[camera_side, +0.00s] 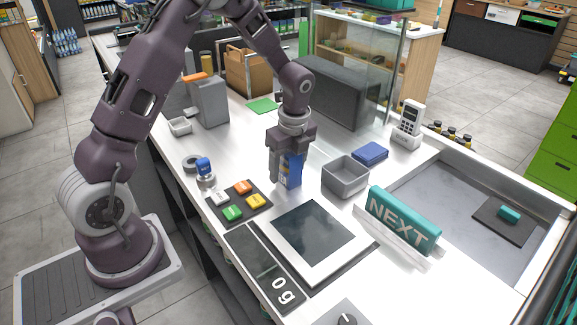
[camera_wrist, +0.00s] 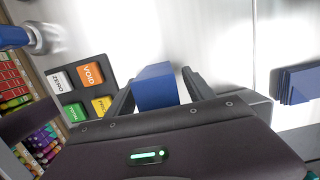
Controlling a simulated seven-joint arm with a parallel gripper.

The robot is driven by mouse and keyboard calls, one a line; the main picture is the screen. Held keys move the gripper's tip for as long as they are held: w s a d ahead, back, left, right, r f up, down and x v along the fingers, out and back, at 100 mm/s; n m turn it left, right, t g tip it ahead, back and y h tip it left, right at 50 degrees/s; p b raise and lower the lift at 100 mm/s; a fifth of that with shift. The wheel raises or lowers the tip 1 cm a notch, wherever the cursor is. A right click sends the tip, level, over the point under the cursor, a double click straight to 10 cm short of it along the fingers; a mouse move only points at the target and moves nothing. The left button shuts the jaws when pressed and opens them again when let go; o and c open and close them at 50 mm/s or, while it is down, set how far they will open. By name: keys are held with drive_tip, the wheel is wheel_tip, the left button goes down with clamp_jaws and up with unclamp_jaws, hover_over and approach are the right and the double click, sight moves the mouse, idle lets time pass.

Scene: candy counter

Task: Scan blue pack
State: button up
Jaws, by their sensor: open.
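The blue pack (camera_side: 291,170) stands upright on the white counter, behind the scale plate. My gripper (camera_side: 285,158) is lowered over it from above, with a finger on either side. In the wrist view the pack's blue top (camera_wrist: 154,85) shows between the two open fingers (camera_wrist: 160,92); whether either finger touches it I cannot tell. The scale (camera_side: 306,240), a dark glass plate in a light frame, lies flat and empty in front. Its display (camera_side: 283,292) reads 0 g.
A keypad with coloured buttons (camera_side: 238,203) and a blue-topped stamp (camera_side: 204,168) are left of the pack. A grey bin (camera_side: 345,178), a flat blue stack (camera_side: 370,153) and a NEXT bar (camera_side: 402,220) are to the right. A handheld terminal (camera_side: 408,122) stands behind.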

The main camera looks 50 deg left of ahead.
clamp_jaws()
drive_tip(key=shift+r, duration=0.25)
wheel_tip(320, 180, up, 9)
drive_tip(key=shift+d+f, duration=0.1)
drive_tip(key=s+d, duration=0.3)
drive_tip(key=d, duration=0.7)
drive_tip(key=s+d+f, duration=0.1)
drive_tip(key=s+d, duration=0.2)
drive_tip(key=d, duration=0.8)
drive_tip(key=shift+d+f, duration=0.2)
drive_tip(key=shift+f, duration=0.05)
